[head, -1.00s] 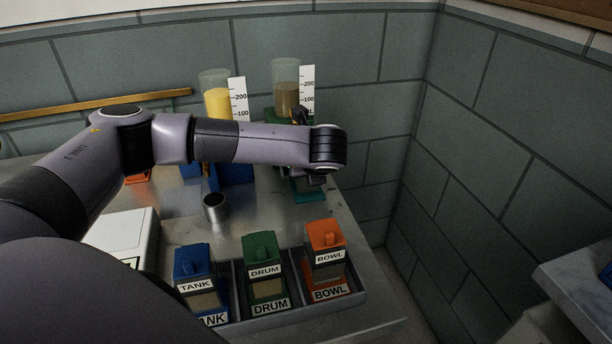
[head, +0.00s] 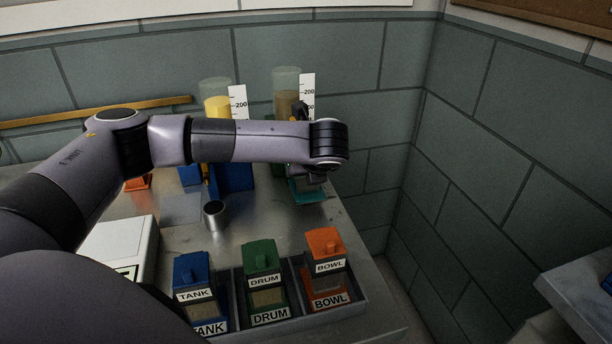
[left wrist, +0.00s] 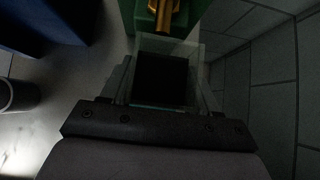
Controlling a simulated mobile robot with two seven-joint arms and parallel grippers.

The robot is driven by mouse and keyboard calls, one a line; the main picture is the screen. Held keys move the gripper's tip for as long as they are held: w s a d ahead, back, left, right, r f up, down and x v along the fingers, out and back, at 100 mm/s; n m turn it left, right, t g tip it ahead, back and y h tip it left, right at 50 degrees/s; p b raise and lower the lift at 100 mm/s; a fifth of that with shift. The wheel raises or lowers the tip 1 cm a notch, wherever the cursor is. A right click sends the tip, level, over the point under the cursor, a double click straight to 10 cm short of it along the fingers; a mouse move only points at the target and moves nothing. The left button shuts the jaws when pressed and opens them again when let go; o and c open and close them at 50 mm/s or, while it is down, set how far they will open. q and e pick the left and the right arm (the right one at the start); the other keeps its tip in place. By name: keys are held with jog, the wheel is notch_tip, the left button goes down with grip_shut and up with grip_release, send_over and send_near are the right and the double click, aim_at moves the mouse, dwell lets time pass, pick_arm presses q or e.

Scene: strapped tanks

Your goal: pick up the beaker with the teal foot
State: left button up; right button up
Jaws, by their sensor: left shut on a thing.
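The beaker with the teal foot (head: 308,193) is at the back right of the metal table in the head view, mostly hidden behind my left wrist. Its clear, square walls (left wrist: 182,46) show in the left wrist view, around a dark inside. My left gripper (head: 318,174) is over the foot, and in the left wrist view (left wrist: 163,88) its fingers are on both sides of the beaker, shut on it. I cannot tell whether the foot touches the table. My right gripper is in neither view.
A yellow-filled tank (head: 216,104) and a brown-filled tank (head: 286,102) stand behind my arm. A metal cup (head: 214,214) is left of the beaker. Labelled blue (head: 192,270), green (head: 262,256) and orange (head: 324,243) containers sit in a front tray. The wall is close on the right.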

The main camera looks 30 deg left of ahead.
pick_arm(q)
notch_tip(320, 180, up, 18)
jog(key=shift+b, duration=0.45)
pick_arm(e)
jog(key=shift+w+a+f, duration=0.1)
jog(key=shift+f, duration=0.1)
pick_arm(q)
jog(key=shift+f, duration=0.1)
